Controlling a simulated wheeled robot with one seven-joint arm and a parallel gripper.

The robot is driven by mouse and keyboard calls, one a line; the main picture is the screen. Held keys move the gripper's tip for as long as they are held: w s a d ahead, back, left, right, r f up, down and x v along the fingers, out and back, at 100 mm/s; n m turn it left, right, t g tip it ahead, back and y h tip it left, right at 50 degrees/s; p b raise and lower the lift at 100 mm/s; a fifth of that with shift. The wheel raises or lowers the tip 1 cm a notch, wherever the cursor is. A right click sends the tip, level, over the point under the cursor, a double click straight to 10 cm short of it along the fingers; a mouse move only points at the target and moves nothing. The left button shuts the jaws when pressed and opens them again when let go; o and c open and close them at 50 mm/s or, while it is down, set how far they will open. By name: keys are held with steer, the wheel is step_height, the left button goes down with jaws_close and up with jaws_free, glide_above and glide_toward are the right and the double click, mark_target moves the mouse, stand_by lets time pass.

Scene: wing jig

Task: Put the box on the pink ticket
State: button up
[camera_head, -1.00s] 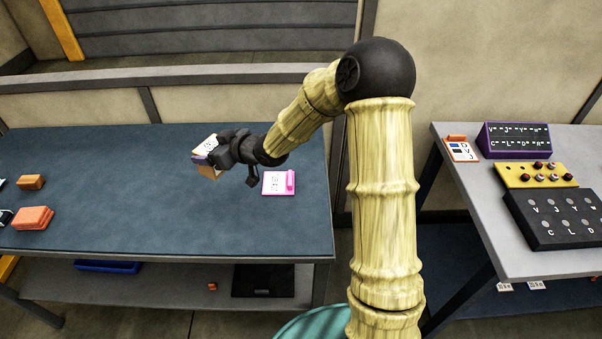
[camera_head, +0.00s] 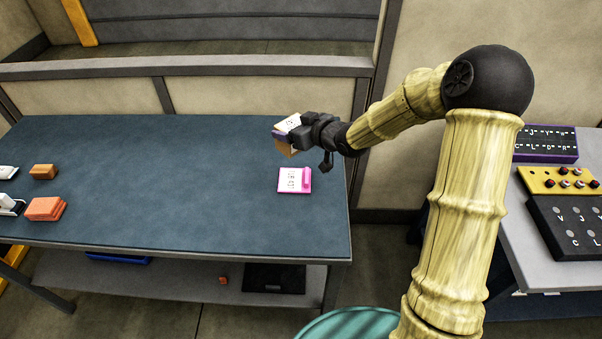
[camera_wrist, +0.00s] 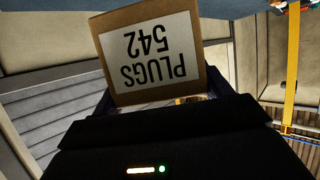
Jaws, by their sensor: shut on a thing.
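My gripper (camera_head: 299,130) is shut on a small cardboard box (camera_head: 284,145) with a white label. It holds the box above the blue table top, towards its right end. In the wrist view the box (camera_wrist: 193,88) fills the upper middle, and its label reads "PLUGS 542" upside down. The pink ticket (camera_head: 294,180) lies flat on the table, below and close to the held box in the head view. The ticket has a white printed face and a raised pink strip on its right. The box and the ticket are apart.
The blue table (camera_head: 180,190) is clear in the middle. Orange blocks (camera_head: 45,208) and a brown block (camera_head: 43,171) sit at its left end, near white items. A grey bench (camera_head: 525,250) with a black panel (camera_head: 570,228) stands at the right.

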stand_by(0.3)
steer(key=shift+f, duration=3.1)
step_height(320, 180, down, 4)
steer(key=shift+r+p, duration=0.1)
steer(key=shift+p, duration=0.2)
steer(key=shift+f+b, duration=0.45)
steer(key=shift+f, duration=0.2)
